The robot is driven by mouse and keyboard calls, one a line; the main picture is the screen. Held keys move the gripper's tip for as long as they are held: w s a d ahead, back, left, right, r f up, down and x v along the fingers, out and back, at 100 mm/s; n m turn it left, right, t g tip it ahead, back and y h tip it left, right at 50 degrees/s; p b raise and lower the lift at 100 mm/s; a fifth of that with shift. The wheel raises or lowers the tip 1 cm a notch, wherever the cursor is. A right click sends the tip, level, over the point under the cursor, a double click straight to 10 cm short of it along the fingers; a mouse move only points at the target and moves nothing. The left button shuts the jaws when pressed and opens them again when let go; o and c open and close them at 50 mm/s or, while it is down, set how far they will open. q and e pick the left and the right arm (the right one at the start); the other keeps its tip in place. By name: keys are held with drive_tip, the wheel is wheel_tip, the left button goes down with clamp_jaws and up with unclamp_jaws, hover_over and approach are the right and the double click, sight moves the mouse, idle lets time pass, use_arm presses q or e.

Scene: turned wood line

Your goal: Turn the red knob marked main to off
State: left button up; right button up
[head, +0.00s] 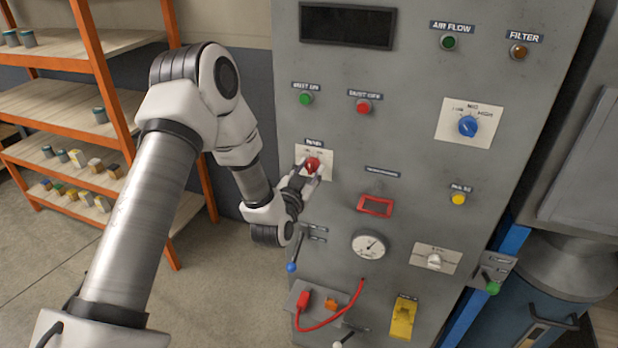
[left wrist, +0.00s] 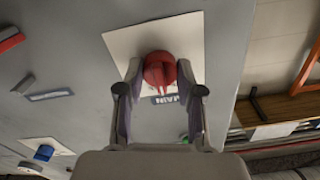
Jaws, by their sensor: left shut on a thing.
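The red knob (head: 312,165) sits on a white plate (head: 327,151) on the grey panel, under a small dark label that is too small to read in the head view. My left gripper (head: 309,175) is at the knob, its fingers on either side. In the left wrist view the red knob (left wrist: 160,72) is between the two fingertips of my left gripper (left wrist: 161,82), which is shut on it. The label by the knob reads MAIN, upside down in that view. Which mark the knob points to cannot be told. My right gripper is not in view.
The grey panel (head: 345,230) carries a blue knob (head: 467,126), a red button (head: 364,107), a green button (head: 306,99) and a gauge (head: 370,245). A blue-tipped lever (head: 292,266) and a red cable (head: 340,314) are below the gripper. Orange shelves (head: 95,60) stand at left.

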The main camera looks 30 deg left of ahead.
use_arm(q)
drive_tip(key=n+b, duration=0.2)
drive_tip(key=n, duration=0.1)
drive_tip(key=shift+f+n+b, duration=0.1)
drive_tip(key=shift+n+b, duration=0.2)
drive_tip(key=shift+b, duration=0.1)
drive_tip(key=shift+n+b, duration=0.85)
drive_tip(key=shift+n, duration=0.25)
drive_tip(key=shift+r+n, duration=0.2)
drive_tip(key=shift+n, duration=0.1)
drive_tip(key=o, duration=1.1)
drive_tip(key=shift+o, duration=0.2)
